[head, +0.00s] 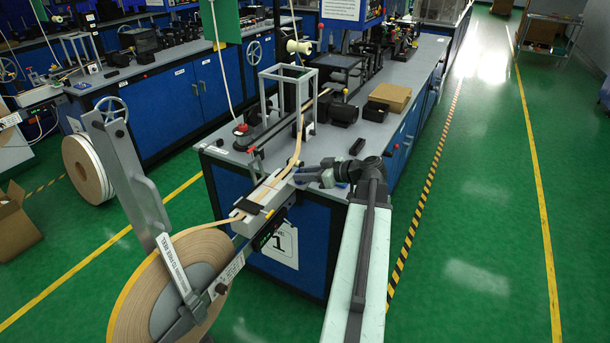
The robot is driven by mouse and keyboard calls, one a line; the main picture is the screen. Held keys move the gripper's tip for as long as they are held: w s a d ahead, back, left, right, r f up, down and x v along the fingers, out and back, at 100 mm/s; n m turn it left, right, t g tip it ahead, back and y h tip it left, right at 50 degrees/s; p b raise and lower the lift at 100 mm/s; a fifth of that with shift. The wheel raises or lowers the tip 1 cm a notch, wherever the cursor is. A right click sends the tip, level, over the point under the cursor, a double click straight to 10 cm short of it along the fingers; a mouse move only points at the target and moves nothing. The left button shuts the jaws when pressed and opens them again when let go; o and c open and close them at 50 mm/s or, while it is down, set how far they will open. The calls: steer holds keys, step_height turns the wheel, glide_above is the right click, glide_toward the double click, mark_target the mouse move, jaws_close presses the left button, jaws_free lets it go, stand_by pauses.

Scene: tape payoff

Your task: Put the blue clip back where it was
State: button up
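My gripper (308,174) is small and dark at the end of my arm, pointing left over the front edge of the grey bench (228,157). Its fingertips are beside the upper end of the grey tape guide (268,193); I cannot tell whether they touch it or hold anything. A small dark-blue patch (342,186) shows just below my gripper and wrist; I cannot tell whether it is the blue clip. No other clear blue clip shows. Pale tape (297,150) runs from the large reel (150,285) through the guide and up to the bench frame.
A black block (357,146) and a brown box (390,97) are on the bench right of the guide. A grey arm (130,175) stands above the reel. The green floor (470,230) to the right is open, beyond a yellow-black strip.

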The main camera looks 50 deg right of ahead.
steer(key=o, duration=0.3)
steer(key=shift+r+p, duration=0.3)
steer(key=p+v, duration=0.4)
steer(key=v, duration=0.8)
